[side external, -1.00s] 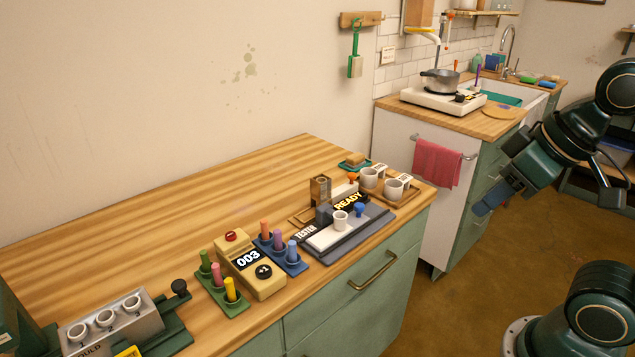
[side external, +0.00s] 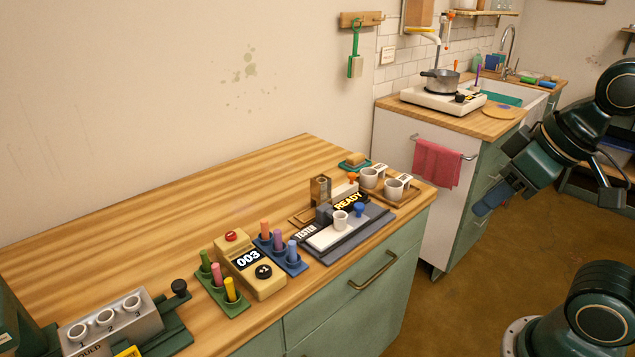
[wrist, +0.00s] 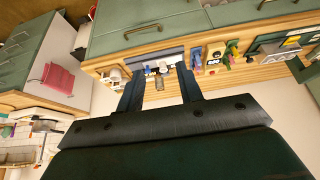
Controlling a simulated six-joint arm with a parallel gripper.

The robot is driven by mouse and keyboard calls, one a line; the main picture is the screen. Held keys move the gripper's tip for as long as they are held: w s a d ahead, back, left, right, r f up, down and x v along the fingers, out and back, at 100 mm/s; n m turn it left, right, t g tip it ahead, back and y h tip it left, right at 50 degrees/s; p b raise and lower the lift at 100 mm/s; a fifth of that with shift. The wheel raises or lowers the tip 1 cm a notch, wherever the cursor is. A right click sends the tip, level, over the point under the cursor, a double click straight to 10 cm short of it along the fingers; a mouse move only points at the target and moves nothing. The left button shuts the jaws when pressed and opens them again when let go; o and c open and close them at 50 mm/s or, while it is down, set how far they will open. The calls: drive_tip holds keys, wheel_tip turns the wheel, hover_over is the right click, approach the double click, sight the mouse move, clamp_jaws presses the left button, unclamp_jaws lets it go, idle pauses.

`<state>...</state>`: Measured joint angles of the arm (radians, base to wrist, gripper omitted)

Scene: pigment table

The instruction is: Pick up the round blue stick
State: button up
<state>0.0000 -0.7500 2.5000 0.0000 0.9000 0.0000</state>
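The round blue stick (side external: 292,251) stands upright in a blue holder (side external: 297,268) on the wooden table, with a purple stick (side external: 278,239) and an orange stick (side external: 264,228) in the same holder. My gripper (side external: 480,207) hangs in the air to the right of the table, well away from the stick. In the wrist view my gripper's two dark fingers (wrist: 162,82) are apart with nothing between them. The blue stick is too small to make out surely in the wrist view.
Left of the blue holder stand a counter box (side external: 250,268) reading 003 and a green holder (side external: 235,307) with green, pink and yellow sticks. Right of it lie a tester board (side external: 376,225) with a cup and a tray (side external: 412,194) with cups. The table's back is clear.

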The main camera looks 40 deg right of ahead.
drive_tip(key=shift+o, duration=0.5)
drive_tip(key=w+a+r+n+g+y, duration=0.1)
drive_tip(key=w+a+n, duration=0.3)
drive_tip(key=w, duration=0.5)
drive_tip(key=w+a+r+n+g+y, duration=0.1)
drive_tip(key=w+r+n+g+y, duration=0.1)
drive_tip(key=w+n, duration=0.5)
drive_tip(key=w+a+f+n+g+y, duration=0.1)
drive_tip(key=w+a+f+n+g, duration=0.1)
drive_tip(key=w+f+n, duration=0.6)
drive_tip(key=w+f+g, duration=0.1)
drive_tip(key=w+f, duration=0.3)
drive_tip(key=w, duration=0.4)
drive_tip(key=shift+w+a+f+n+y, duration=0.25)
drive_tip(key=shift+w+n+y, duration=0.05)
drive_tip(key=shift+n, duration=0.1)
